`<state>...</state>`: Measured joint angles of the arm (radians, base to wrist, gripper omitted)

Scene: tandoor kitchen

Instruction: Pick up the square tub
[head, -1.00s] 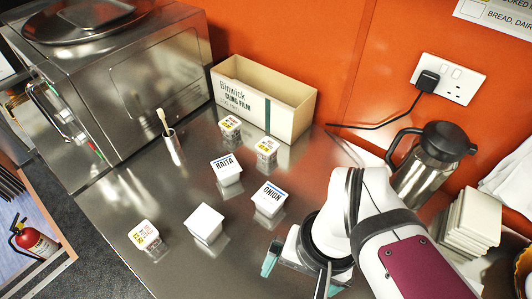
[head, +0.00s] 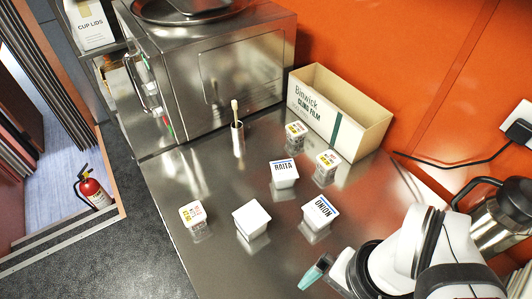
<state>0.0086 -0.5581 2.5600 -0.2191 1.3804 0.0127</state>
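Several white lidded tubs stand apart on the steel counter. One squarish tub has a plain white lid (head: 251,218). A tub marked RAITA (head: 284,172) stands behind it, and a tub marked ONION (head: 318,212) is to its right. My gripper (head: 316,273) is at the bottom edge, in front of the ONION tub and touching none. One teal finger shows, standing apart from the gripper body; the other is out of frame. No held object shows.
A cling film box (head: 340,115) and a steel oven (head: 215,75) stand at the back. A small steel cup (head: 238,140) holds a brush-like tool. A steel jug (head: 500,215) is at the right. The counter's left edge drops to the floor.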

